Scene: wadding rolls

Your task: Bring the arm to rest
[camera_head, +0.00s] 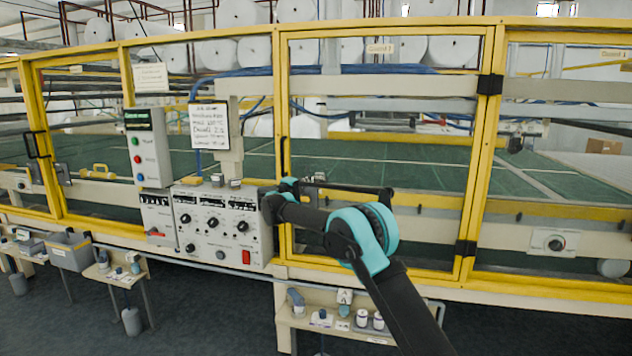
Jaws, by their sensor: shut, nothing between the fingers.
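My black arm with teal joints (363,238) rises from the lower right and bends back at a large teal joint in front of the yellow-framed machine. A dark link runs left to a smaller teal joint beside the grey control box, and a thin black section runs right from there. My gripper (388,196) seems to be the small dark end of that section, in front of the middle glazed door. Its fingers are too small to make out; it looks shut, with nothing seen in it.
The grey control box (217,226) with knobs stands close to the arm's left bend. A yellow door frame (478,150) rises at right. A small shelf (330,322) with spools is below the arm, and a grey bin (69,252) is at left. Dark floor shows between the shelves.

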